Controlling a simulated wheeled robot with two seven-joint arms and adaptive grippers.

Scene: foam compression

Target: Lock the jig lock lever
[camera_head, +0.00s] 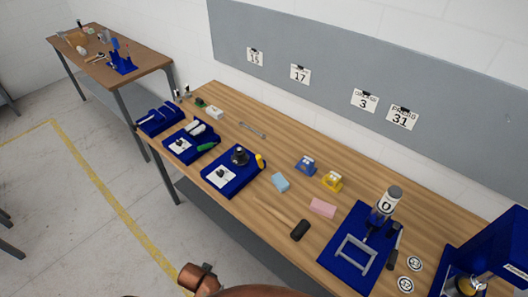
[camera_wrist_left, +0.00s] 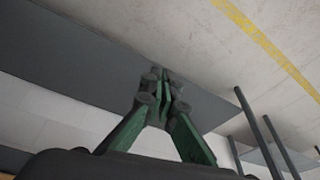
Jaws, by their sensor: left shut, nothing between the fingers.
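My left gripper (camera_wrist_left: 163,82) shows only in the left wrist view. Its green and dark fingers are together with nothing between them, over floor and a grey panel, apart from the jigs. In the head view a blue base plate (camera_head: 341,265) at the lower right of the workbench carries a grey U-shaped frame (camera_head: 355,253) and an upright cylinder with a white band (camera_head: 386,203). I cannot tell for sure which part is the jig lock lever. My right gripper is in neither view.
The wooden workbench (camera_head: 225,97) also holds blue trays (camera_head: 215,187), small blue (camera_head: 306,165) and yellow (camera_head: 332,181) fixtures, blue (camera_head: 281,182) and pink (camera_head: 322,207) blocks, and a dark object (camera_head: 300,230). A blue machine (camera_head: 500,250) stands at the right. Floor is clear in front.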

